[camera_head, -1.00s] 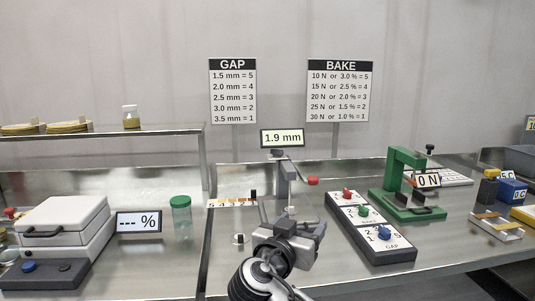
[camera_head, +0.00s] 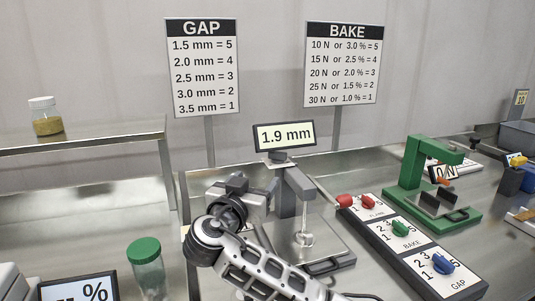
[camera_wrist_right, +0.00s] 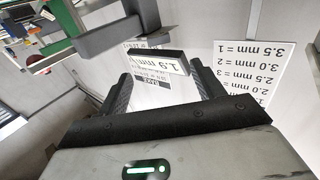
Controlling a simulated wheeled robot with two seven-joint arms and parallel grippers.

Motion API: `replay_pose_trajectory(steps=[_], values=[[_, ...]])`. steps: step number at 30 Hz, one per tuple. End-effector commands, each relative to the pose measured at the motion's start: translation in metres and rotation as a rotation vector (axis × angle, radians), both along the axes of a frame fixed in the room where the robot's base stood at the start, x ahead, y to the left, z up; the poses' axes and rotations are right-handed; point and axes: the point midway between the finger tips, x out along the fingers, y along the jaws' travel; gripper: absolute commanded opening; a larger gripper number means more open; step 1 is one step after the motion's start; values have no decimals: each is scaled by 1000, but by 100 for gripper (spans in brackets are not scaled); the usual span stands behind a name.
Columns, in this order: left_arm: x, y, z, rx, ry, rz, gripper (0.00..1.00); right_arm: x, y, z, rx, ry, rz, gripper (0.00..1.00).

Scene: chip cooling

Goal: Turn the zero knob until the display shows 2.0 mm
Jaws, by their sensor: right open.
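The display (camera_head: 285,136) on top of the gauge (camera_head: 287,196) reads 1.9 mm. In the right wrist view the display (camera_wrist_right: 162,63) appears upside down beyond my fingers. My right gripper (camera_head: 254,190) is just left of the gauge column, below the display. It is open, and its two fingers (camera_wrist_right: 168,95) show in the wrist view with nothing held between them. My left gripper is not in view.
A panel with flame, bake and gap knobs (camera_head: 418,247) lies right of the gauge. A green press (camera_head: 412,165) stands behind it. A green-lidded jar (camera_head: 146,268) is at lower left. GAP (camera_head: 203,70) and BAKE (camera_head: 343,65) signs stand behind.

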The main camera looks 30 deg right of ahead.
Motion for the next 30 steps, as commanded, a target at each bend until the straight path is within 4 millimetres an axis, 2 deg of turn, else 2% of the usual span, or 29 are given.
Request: replay_pose_trajectory(steps=[9,18,24,30], values=[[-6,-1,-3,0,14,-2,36,42,-55,2,-4,0,-6,67],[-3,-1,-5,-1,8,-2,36,78,-98,0,-2,1,-4,67],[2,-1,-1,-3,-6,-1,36,88,-110,0,-1,1,-1,67],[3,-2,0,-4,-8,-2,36,90,-111,0,0,1,0,67]])
